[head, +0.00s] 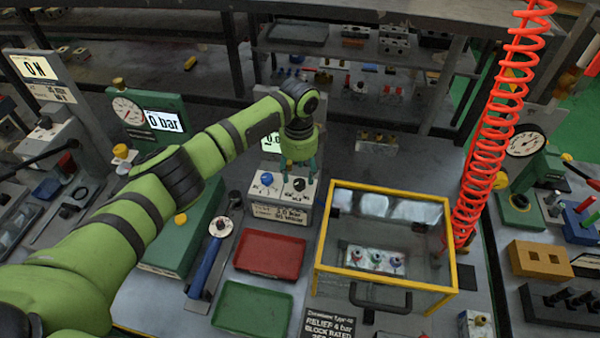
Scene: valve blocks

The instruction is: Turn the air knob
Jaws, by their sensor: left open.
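A small grey control box (277,212) stands mid-bench with a printed label on its front. On its top are a blue knob (267,179) at the left and a black knob (299,184) at the right. I cannot read which one is the air knob. My right gripper is not in view.
A yellow-edged clear case (384,278) with several coloured parts inside stands right of the box. A red tray (270,255) and a green tray (252,308) lie in front. A red coiled hose (490,130) hangs right.

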